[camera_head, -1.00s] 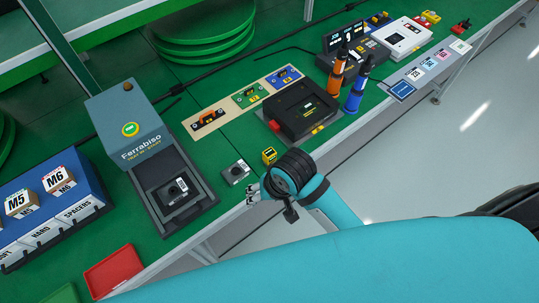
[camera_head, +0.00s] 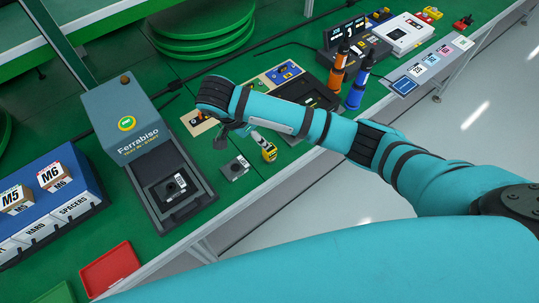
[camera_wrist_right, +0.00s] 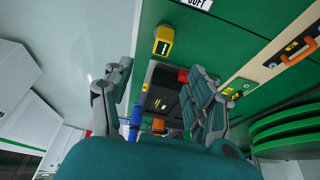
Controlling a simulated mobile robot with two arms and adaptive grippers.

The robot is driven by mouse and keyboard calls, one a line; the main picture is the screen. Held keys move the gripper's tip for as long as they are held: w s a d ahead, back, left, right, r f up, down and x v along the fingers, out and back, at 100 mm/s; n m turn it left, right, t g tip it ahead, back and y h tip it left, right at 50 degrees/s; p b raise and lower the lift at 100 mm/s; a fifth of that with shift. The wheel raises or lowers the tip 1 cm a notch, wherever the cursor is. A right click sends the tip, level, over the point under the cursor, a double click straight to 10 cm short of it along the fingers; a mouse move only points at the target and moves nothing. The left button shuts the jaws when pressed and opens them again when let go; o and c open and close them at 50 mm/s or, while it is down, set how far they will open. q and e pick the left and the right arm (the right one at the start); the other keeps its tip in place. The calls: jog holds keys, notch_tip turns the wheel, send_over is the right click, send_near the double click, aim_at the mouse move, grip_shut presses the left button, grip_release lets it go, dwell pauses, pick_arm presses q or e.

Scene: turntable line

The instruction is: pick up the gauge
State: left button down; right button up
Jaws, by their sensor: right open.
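A small yellow block with a dark display, which looks like the gauge (camera_head: 269,153), stands on the green bench near its front edge. It also shows in the right wrist view (camera_wrist_right: 163,38), above and beyond the fingertips. My right gripper (camera_head: 241,138) hangs over the bench just behind and left of the gauge, partly hidden by my right arm. In the wrist view its two fingers are spread wide with nothing between them (camera_wrist_right: 160,72). The gauge's lower side is partly covered in the head view. My left gripper is out of view.
A dark square part (camera_head: 235,168) lies left of the gauge. The Ferrabiso machine (camera_head: 128,118) stands further left. Orange (camera_head: 338,72) and blue (camera_head: 358,88) bottles stand right, beside a black tray partly behind my arm. A red tray (camera_head: 110,270) is front left.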

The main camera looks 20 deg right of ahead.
aim_at(268, 150)
jog(key=p+x, duration=0.1)
jog(key=x, duration=0.7)
jog(key=shift+f, duration=0.15)
jog(key=shift+a+p+x, duration=0.2)
jog(key=shift+p+x, duration=0.05)
jog(key=shift+x, duration=1.25)
jog(key=shift+a+p+x, duration=0.15)
jog(key=shift+p+x, duration=0.1)
jog(key=shift+x, duration=1.25)
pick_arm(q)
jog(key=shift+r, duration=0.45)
pick_arm(e)
jog(key=shift+f, duration=0.15)
jog(key=shift+c, duration=0.4)
grip_shut()
